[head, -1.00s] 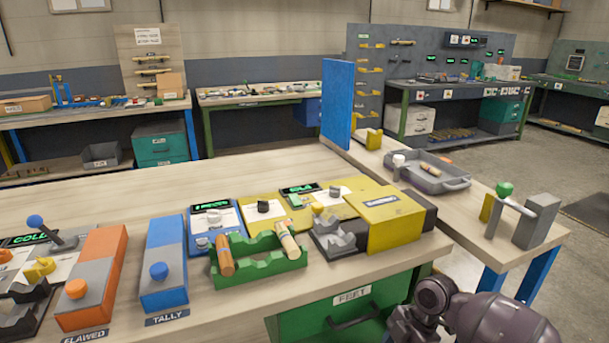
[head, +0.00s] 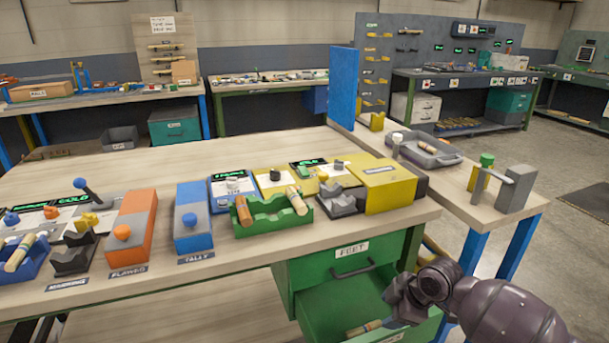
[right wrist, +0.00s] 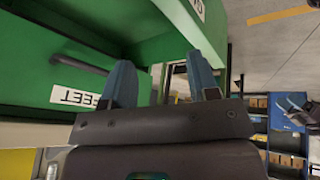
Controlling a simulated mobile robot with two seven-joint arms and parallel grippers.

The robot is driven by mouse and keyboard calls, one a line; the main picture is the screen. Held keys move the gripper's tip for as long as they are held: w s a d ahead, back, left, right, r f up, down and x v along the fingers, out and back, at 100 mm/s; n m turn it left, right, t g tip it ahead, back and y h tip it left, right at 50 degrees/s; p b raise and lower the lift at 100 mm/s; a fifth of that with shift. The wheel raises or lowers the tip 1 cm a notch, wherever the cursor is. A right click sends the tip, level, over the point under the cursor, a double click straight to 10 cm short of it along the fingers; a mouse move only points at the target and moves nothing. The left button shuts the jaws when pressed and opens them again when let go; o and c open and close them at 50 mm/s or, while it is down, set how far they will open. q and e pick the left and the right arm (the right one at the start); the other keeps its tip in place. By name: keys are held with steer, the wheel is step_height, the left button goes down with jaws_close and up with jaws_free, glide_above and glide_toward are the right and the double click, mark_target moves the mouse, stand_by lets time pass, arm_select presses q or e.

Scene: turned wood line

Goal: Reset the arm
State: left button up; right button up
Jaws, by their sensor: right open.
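My right arm comes in at the lower right of the head view. Its gripper (head: 398,306) hangs beside the green drawer unit under the table's right end. In the right wrist view the two blue-grey fingers of my right gripper (right wrist: 162,82) stand apart with nothing between them. The drawer labelled FEET (head: 346,270) is next to it, and its label and dark handle also show in the right wrist view (right wrist: 80,97). Below, a green drawer (head: 325,310) stands open with a wooden turned piece (head: 364,328) in it, partly hidden by my gripper. My left gripper is out of view.
The table (head: 110,195) carries a green rack (head: 272,223) with two wooden pieces, a yellow box (head: 392,190), a blue-grey block labelled TALLY (head: 193,225) and an orange-grey FLAWED block (head: 132,228). A side bench (head: 460,205) holds a grey tray (head: 432,158). Floor is clear at right.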

steer(key=a+r+m+t+y+p, duration=0.1)
steer(key=a+r+m+t, duration=0.3)
steer(key=t, duration=0.1)
steer(key=s+d+r+m+t+p, duration=0.1)
steer(key=s+d+m+t+p, duration=0.1)
steer(key=s+m+t, duration=0.4)
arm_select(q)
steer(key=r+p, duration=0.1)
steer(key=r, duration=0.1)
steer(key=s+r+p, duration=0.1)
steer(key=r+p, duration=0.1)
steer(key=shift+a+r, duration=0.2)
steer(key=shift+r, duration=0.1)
arm_select(e)
steer(key=s+d+f+m+g+h, duration=0.1)
steer(key=s+d+f, duration=0.1)
steer(key=s, duration=0.7)
steer(key=s+d+f+m+g+h, duration=0.1)
steer(key=s+d+f+m+h, duration=0.1)
steer(key=s, duration=0.7)
steer(key=s+d+f+m+g+h, duration=0.1)
steer(key=s+d, duration=0.4)
steer(key=s, duration=0.5)
step_height(320, 180, down, 3)
steer(key=shift+d+r+m+h, duration=0.1)
steer(key=shift+d+m+h, duration=0.2)
steer(key=shift+m+h, duration=0.4)
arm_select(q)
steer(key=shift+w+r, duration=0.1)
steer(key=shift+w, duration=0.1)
